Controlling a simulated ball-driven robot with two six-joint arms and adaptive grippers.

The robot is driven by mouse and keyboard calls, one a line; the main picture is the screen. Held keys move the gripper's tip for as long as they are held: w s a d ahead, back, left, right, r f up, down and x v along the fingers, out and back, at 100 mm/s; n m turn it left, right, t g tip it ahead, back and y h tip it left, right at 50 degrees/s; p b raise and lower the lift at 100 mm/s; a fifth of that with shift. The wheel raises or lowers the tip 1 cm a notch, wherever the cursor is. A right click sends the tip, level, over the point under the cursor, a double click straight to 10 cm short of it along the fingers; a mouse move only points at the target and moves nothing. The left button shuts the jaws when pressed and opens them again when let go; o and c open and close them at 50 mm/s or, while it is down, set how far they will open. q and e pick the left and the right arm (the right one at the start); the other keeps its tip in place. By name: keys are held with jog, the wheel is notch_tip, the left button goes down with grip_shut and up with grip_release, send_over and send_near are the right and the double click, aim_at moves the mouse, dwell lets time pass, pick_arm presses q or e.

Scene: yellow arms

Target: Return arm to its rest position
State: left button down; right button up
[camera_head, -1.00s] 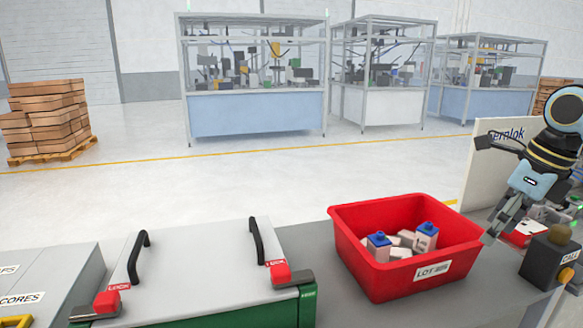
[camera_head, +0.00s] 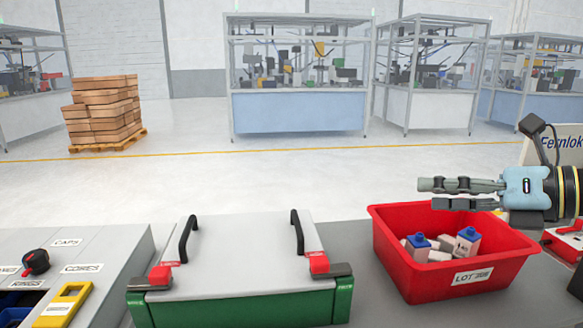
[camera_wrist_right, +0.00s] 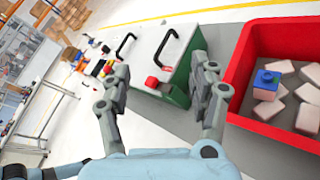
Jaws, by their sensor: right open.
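My right gripper (camera_head: 462,194) is open and empty in the head view. It points left, above the back edge of the red bin (camera_head: 450,285), and appears clear of it. In the right wrist view its two fingers (camera_wrist_right: 165,95) are spread apart with nothing between them. The red bin holds several pale blocks, and two of them have blue tops (camera_head: 468,235). The bin also shows at the right of the wrist view (camera_wrist_right: 237,85). My left gripper is not in view.
A green case with a grey lid (camera_head: 240,250), two black handles and red latches stands left of the bin. A grey sorter with labelled compartments (camera_head: 110,250) is at far left. A white sign (camera_head: 560,147) stands behind my right arm. Air above the case is free.

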notch_tip(320, 180, up, 9)
jog(key=s+d+m+t+h, duration=0.2)
jog(key=d+m+t+h, duration=0.15)
jog(key=m+t, duration=0.95)
jog(key=s+d+f+m+g+h, duration=0.35)
jog(key=f+m+h, duration=0.2)
jog(key=m, duration=0.45)
jog(key=s+d+f+m+g+h, duration=0.2)
jog(key=d+f+m+g+h, duration=0.25)
jog(key=m+h, duration=0.35)
jog(key=s+a+f+m+g+y, duration=0.35)
jog(key=s+f+g, duration=0.25)
jog(key=s+f, duration=0.35)
jog(key=s+a+f+m+g+y, duration=0.2)
jog(key=s+a+f+m+g, duration=0.25)
jog(key=s+f, duration=0.5)
notch_tip(320, 180, down, 31)
jog(key=s+d+g+b, duration=0.2)
jog(key=s+b, duration=0.1)
jog(key=b, duration=0.5)
jog(key=s+f+g+b, duration=0.1)
jog(key=s+f+b, duration=0.2)
jog(key=s+f, duration=0.6)
jog(key=s+d+f+b, duration=0.1)
jog(key=s+f+b, duration=0.3)
jog(key=s+f, duration=0.5)
notch_tip(320, 180, down, 7)
jog(key=shift+s+r+g, duration=0.2)
jog(key=shift+s+g, duration=0.15)
jog(key=shift+s, duration=0.05)
